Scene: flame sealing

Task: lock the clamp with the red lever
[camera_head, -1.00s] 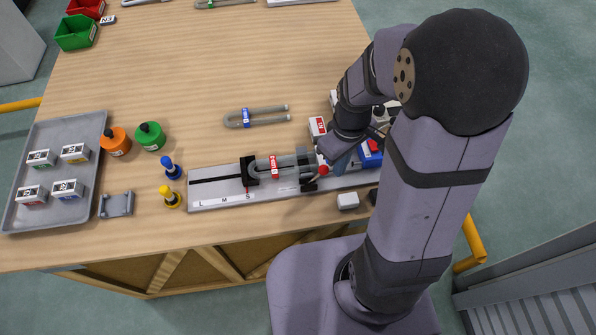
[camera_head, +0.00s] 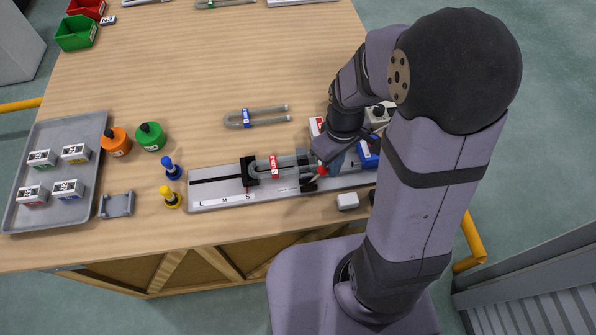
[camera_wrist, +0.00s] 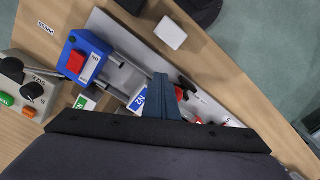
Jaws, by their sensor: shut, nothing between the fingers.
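The clamp (camera_head: 306,166) is a dark grey block on the long grey rail (camera_head: 215,188). It stands at the right end of a grey U-shaped tube (camera_head: 262,167) with a red label. A bit of red, likely the lever (camera_head: 323,170), shows beside my gripper (camera_head: 326,159). In the wrist view my gripper (camera_wrist: 160,92) is shut and empty, with its blue-grey fingers together. Red parts (camera_wrist: 181,93) and a dark thin part show just right of the fingertips. Whether the fingers touch the lever, and the lever's exact position, I cannot tell; the fingers and wrist partly hide them.
A blue unit with a red button (camera_wrist: 77,63) and two rods stands at the rail's right end. A control box with black knobs (camera_wrist: 30,90) is beyond it. A small white block (camera_head: 347,201) lies in front of the rail. Another U-tube (camera_head: 258,117) lies behind.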

